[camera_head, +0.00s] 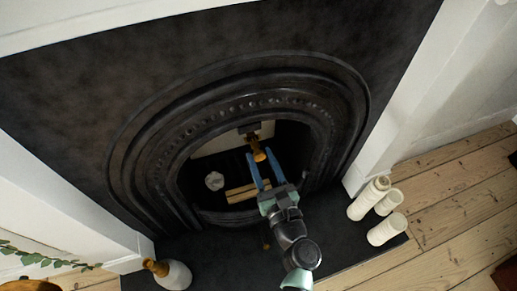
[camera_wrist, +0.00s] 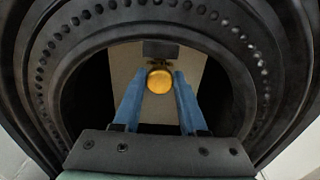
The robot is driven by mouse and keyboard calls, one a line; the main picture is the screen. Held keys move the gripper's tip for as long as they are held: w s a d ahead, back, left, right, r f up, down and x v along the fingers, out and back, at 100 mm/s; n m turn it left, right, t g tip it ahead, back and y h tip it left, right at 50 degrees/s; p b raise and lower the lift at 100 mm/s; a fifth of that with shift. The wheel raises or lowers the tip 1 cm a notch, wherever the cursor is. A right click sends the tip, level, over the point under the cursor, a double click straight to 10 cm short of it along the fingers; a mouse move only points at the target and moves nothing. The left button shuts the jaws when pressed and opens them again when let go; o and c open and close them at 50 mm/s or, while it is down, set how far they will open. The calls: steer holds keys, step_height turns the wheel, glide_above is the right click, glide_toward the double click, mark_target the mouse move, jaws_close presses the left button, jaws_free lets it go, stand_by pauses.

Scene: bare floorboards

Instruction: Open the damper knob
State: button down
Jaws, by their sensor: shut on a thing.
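The damper knob (camera_head: 256,148) is a brass-coloured knob inside the arched opening of the black fireplace (camera_head: 130,160). It also shows in the wrist view (camera_wrist: 160,81) as a round golden end in front of a dark bracket on a pale back panel. My gripper (camera_head: 259,160) reaches into the opening from the front. Its two blue fingers are on either side of the knob, shut on it; they also show in the wrist view (camera_wrist: 160,84). The knob's shaft behind its round end is mostly hidden in the wrist view.
Wooden sticks (camera_head: 241,192) and a whitish lump (camera_head: 214,181) lie in the firebox below the knob. Several cream candles (camera_head: 386,229) stand on the dark hearth at the right. The arch surrounds my gripper.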

steer(key=shift+c, duration=2.4)
jaws_free()
steer(key=p+v, duration=0.2)
steer(key=v, duration=1.1)
